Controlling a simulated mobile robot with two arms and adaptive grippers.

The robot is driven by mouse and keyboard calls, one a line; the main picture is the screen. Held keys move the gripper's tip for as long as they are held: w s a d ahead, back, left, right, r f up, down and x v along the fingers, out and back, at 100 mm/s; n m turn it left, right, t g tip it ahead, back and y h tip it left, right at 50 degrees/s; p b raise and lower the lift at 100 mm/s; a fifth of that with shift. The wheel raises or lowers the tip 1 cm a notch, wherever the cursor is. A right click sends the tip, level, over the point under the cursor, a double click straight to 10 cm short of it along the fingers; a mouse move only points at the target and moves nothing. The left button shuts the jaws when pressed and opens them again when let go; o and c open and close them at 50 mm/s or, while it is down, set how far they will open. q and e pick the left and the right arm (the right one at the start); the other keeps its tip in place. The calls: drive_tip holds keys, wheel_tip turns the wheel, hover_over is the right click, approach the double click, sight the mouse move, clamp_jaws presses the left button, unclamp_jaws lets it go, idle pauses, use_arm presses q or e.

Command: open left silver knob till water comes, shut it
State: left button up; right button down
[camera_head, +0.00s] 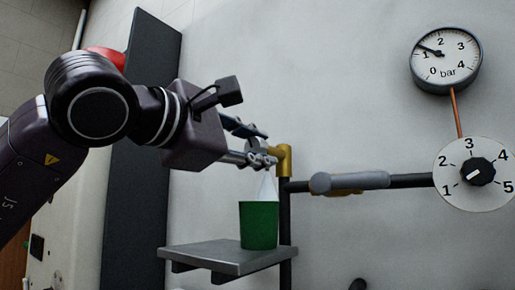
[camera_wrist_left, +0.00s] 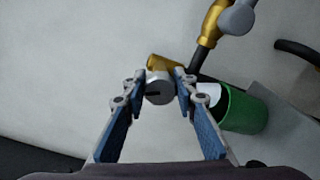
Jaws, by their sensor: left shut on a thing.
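The left silver knob (camera_wrist_left: 159,90) sits on the end of a brass valve (camera_head: 284,160), with a dark slot on its face. My left gripper (camera_head: 262,156) is shut on this knob; the wrist view shows its blue fingers (camera_wrist_left: 158,95) on either side of it. A whitish, translucent cone of water (camera_head: 267,187) spreads from below the valve into a green cup (camera_head: 259,226). The cup also shows in the wrist view (camera_wrist_left: 243,110), with white at its mouth. The fingers partly hide the knob in the head view. My right gripper is not in view.
The cup stands on a grey shelf (camera_head: 222,252). A dark pipe runs right to a second valve with a grey lever (camera_head: 350,181). A pressure gauge (camera_head: 446,60) reads a little above 1 bar. A numbered dial (camera_head: 474,174) is below it. A dark panel (camera_head: 142,150) stands behind my arm.

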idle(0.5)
use_arm(q)
drive_tip(key=o, duration=1.2)
drive_tip(key=shift+c, duration=0.2)
drive_tip(key=shift+s, duration=0.15)
drive_tip(key=v, duration=1.1)
drive_tip(key=shift+s+a, duration=0.25)
drive_tip(key=shift+s, duration=0.05)
